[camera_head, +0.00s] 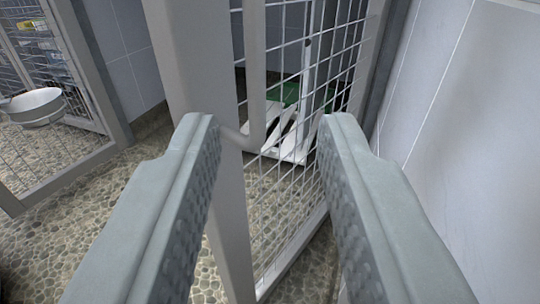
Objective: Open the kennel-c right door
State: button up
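A wire-mesh door (312,110) with a grey metal frame (205,90) stands in front of me, its mesh running back to the grey wall on the right. It looks swung at an angle; no label shows which kennel it belongs to. A grey bar handle (255,70) runs down the door's near side and bends back to the frame at its lower end. My gripper (265,125) is open. Its fingers appear on either side of the handle's lower end, with gaps on both sides; the depth between them and the handle is hard to tell.
At the left is another mesh enclosure (100,85) with a metal bowl (35,105) on it. A white object (290,140) and something green (290,92) show behind the door mesh. A tiled grey wall (470,110) is close on the right. The pebbled floor (130,205) is clear at left.

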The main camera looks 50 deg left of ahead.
jog(key=v, duration=0.9)
jog(key=shift+s+d, duration=0.25)
